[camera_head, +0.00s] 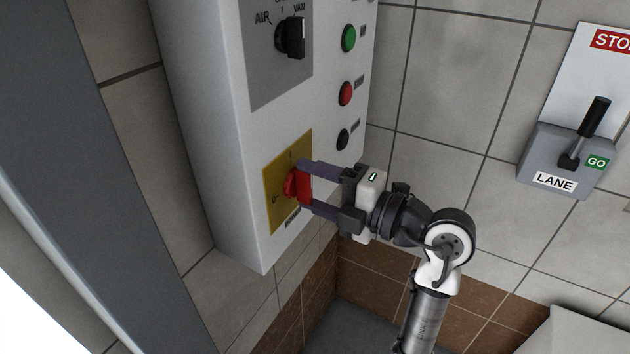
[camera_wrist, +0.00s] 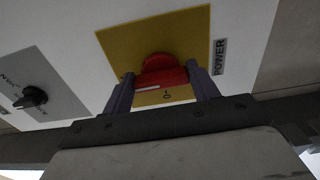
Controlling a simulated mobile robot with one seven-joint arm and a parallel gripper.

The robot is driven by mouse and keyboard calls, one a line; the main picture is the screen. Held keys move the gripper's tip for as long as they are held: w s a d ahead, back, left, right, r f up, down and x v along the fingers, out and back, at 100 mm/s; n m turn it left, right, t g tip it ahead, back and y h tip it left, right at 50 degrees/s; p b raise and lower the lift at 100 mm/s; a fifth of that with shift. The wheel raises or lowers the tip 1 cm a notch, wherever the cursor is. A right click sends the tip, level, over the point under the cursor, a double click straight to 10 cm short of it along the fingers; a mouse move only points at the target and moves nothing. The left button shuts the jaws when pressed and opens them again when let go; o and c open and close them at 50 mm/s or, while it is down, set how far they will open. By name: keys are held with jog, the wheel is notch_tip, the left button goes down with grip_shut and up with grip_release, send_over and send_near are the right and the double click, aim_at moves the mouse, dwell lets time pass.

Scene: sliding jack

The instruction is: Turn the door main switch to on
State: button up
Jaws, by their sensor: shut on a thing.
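The main switch is a red rotary knob (camera_head: 303,186) on a yellow plate (camera_head: 272,205), low on the white control box (camera_head: 212,150). The plate carries a 0 mark at its left and another mark at its top. My gripper (camera_head: 305,187) reaches in from the right, with one finger above the knob and one below, shut on it. In the wrist view the red knob (camera_wrist: 160,73) sits between the two fingers, in front of the yellow plate (camera_wrist: 185,30) labelled POWER. The fingers hide part of the knob's sides.
Above the switch is a black selector (camera_head: 290,38) marked AIR and VAN. A green button (camera_head: 348,38), a red button (camera_head: 345,92) and a black button (camera_head: 342,138) line the box's right side. A LANE lever unit (camera_head: 567,160) is on the tiled wall at right.

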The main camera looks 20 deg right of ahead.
dwell(0.6)
jog(key=o, duration=1)
jog(key=shift+s, duration=0.1)
jog(key=shift+b+v, duration=2.05)
jog(key=shift+v, duration=4.8)
